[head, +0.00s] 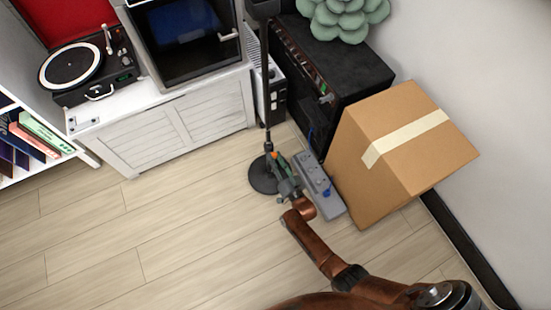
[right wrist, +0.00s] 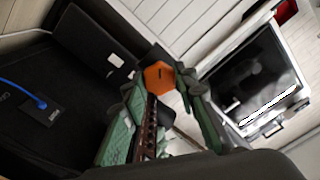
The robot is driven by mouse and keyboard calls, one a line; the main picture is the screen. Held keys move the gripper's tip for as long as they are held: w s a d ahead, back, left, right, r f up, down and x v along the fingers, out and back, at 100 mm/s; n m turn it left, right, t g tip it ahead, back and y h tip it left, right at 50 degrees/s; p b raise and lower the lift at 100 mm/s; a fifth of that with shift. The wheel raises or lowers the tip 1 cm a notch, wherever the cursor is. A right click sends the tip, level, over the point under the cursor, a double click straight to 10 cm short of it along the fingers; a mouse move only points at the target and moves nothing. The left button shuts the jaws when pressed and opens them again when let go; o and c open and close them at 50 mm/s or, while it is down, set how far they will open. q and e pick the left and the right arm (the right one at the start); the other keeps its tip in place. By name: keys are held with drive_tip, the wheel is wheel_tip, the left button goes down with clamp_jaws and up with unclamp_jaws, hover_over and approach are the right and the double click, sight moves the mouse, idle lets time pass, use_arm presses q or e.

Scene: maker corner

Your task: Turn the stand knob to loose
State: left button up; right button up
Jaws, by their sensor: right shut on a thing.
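The stand (head: 265,105) is a dark upright pole on a round black base (head: 262,176) on the floor, left of the speaker. My right gripper (head: 278,162) is at the lower part of the pole in the head view. In the right wrist view, the orange stand knob (right wrist: 158,77) sits between the green fingertips of my right gripper (right wrist: 163,88), which is shut on it. A dark slot-like mark shows on the knob's face; I cannot read its setting. In the head view the gripper largely hides the knob. My left gripper is out of view.
A cardboard box (head: 400,150) and a grey power strip (head: 322,190) are right of my right gripper. A black speaker (head: 345,65) stands behind. A white cabinet (head: 190,120) with a turntable (head: 75,68) is at the back left. The wooden floor at left is clear.

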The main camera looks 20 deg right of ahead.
drive_tip(key=shift+f, duration=0.1)
drive_tip(key=o, duration=1.2)
drive_tip(key=s, duration=1.2)
drive_tip(key=shift+d, duration=0.15)
